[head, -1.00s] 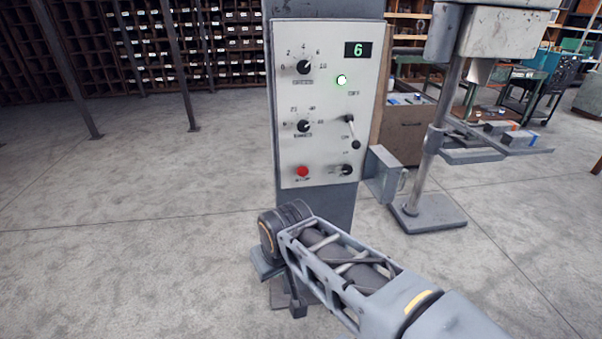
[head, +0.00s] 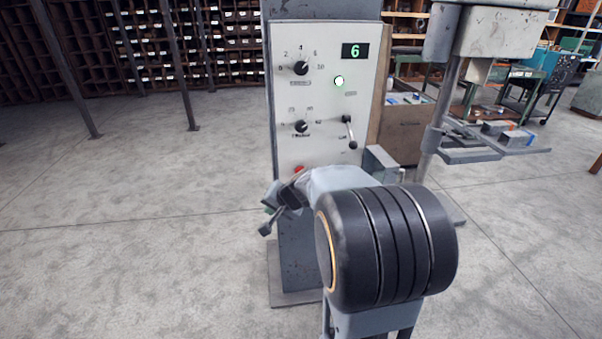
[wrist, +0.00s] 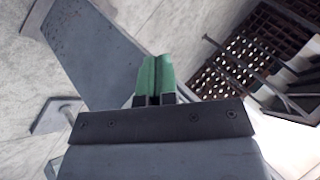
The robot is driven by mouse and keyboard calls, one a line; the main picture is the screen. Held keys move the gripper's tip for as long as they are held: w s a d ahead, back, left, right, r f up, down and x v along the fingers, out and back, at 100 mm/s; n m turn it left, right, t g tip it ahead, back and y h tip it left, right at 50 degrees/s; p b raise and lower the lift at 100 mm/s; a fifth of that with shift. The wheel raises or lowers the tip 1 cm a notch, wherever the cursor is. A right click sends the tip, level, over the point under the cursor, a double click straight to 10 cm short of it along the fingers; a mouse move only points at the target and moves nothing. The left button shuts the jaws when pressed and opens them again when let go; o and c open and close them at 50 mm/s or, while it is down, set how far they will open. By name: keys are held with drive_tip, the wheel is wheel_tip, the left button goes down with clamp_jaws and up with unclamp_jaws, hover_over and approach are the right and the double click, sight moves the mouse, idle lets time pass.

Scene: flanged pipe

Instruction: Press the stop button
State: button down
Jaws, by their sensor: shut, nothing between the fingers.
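The control panel (head: 330,100) is a pale plate on a grey column. Its red button (head: 298,169) shows at the lower left, its lower part hidden by my arm. My gripper (head: 268,215) is in front of the column, just below and left of the red button in the head view, and seems apart from the panel. In the wrist view, its green fingertips (wrist: 156,72) are together and empty, beside the grey column (wrist: 95,50). The red button does not show there.
The panel also carries an upper knob (head: 300,68), a lower knob (head: 301,127) and a lever (head: 349,132). A grey box (head: 381,163) juts out at the lower right. A stand with a tray (head: 490,140) is to the right. Floor at left is clear.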

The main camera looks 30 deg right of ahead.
sight(300, 170)
drive_tip(key=w+d+f+m+h, duration=0.1)
drive_tip(key=d+f+m, duration=0.1)
drive_tip(key=d, duration=0.5)
drive_tip(key=w+d+f+m+t+h, duration=0.1)
drive_tip(key=w+d+f+m+h, duration=0.1)
drive_tip(key=d+m, duration=0.2)
drive_tip(key=d, duration=0.2)
drive_tip(key=shift+d+f+m+t, duration=0.15)
drive_tip(key=shift+d+m+t, duration=0.15)
drive_tip(key=shift+d, duration=0.05)
drive_tip(key=w+d+p, duration=0.3)
drive_tip(key=w+p, duration=0.2)
drive_tip(key=w, duration=0.3)
drive_tip(key=shift+d, duration=0.35)
drive_tip(key=shift+w+d, duration=0.1)
drive_tip(key=shift+w, duration=0.05)
idle(1.2)
drive_tip(key=shift+w+d, duration=0.1)
drive_tip(key=shift+w, duration=0.1)
